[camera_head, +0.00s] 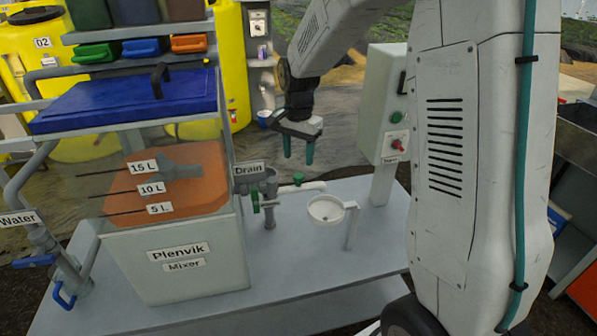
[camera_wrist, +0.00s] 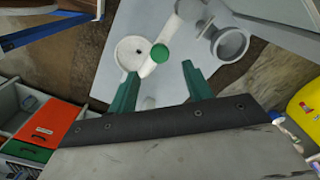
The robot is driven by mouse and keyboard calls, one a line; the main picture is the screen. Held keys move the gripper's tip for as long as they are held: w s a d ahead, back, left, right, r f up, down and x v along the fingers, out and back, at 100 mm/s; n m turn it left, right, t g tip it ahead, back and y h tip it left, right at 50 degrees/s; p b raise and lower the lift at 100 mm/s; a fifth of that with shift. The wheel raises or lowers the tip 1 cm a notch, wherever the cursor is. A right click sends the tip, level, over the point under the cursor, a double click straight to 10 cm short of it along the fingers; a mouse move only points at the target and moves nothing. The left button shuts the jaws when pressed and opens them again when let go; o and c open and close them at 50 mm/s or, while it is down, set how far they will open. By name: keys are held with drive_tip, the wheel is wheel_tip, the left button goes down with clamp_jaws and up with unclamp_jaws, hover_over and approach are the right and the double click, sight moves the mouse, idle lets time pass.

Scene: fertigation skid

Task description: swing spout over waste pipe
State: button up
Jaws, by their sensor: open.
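The white spout (camera_head: 314,187) is a short horizontal tube with a green knob (camera_head: 298,177) on top. In the wrist view the spout (camera_wrist: 150,68) ends at or over the rim of a white round dish (camera_wrist: 128,44). A grey upright pipe (camera_head: 270,213) stands left of the dish in the head view; an open round grey pipe mouth (camera_wrist: 231,43), apart from the spout's end, shows in the wrist view. I cannot tell surely which is the waste pipe. My gripper (camera_head: 298,152) is open and empty, pointing down above the green knob, its teal fingers on either side in the wrist view (camera_wrist: 159,73).
The Plenvik mixer tank (camera_head: 185,262) with a blue lid stands left, with a Drain label (camera_head: 248,169) and green valve handle (camera_head: 255,200). A control box (camera_head: 384,105) on a post stands right of my gripper. The bench top (camera_head: 300,250) is clear in front.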

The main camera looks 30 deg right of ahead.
sight(298, 175)
wheel_tip(298, 175, down, 6)
drive_tip(key=shift+f, duration=0.2)
drive_tip(key=shift+c, duration=0.3)
clamp_jaws()
